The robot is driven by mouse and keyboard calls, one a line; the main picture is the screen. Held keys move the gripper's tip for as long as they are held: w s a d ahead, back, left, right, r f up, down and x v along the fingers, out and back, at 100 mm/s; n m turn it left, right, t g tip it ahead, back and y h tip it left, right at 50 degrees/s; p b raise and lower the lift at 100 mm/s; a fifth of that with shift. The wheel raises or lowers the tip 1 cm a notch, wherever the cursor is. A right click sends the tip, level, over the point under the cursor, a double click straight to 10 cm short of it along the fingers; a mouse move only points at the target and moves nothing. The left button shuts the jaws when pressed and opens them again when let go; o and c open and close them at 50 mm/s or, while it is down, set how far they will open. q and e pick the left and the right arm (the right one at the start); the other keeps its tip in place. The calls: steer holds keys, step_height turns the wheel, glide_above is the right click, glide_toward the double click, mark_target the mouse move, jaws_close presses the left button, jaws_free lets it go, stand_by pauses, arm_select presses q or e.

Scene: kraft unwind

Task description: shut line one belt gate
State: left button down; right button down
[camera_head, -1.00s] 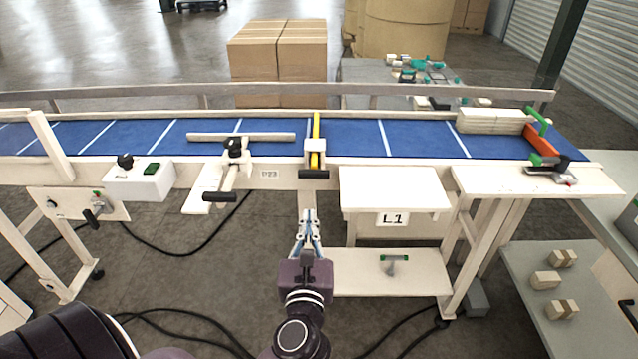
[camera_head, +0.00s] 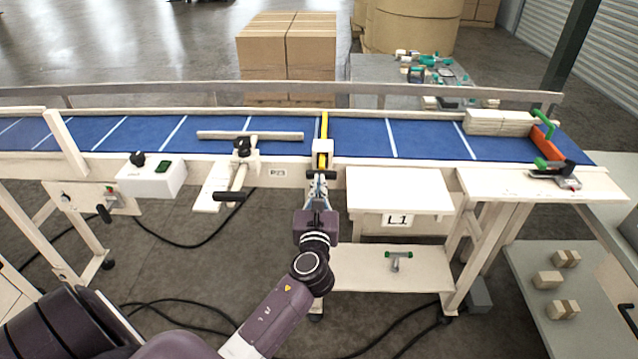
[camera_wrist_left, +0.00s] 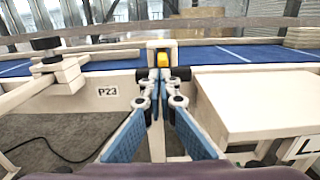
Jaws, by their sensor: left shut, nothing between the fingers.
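The yellow part also shows in the left wrist view (camera_wrist_left: 162,60), above the handle (camera_wrist_left: 182,73). My left gripper (camera_head: 321,181) is shut and empty, its fingertips right at the handle; I cannot tell whether they touch it. In the left wrist view its fingertips (camera_wrist_left: 162,88) point at the handle's middle and hide part of it. My right gripper is not in view.
A clamp-like arm with a grey bar (camera_head: 250,135) stands left of the gate. A small white table (camera_head: 398,187) marked L1 is close on the right. A control box (camera_head: 152,180) is left.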

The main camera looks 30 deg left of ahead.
mark_target(319, 171)
arm_select(q)
steer(key=x, duration=0.4)
steer(key=shift+w+a, duration=0.1)
steer(key=shift+w, duration=0.05)
steer(key=shift+r, duration=0.25)
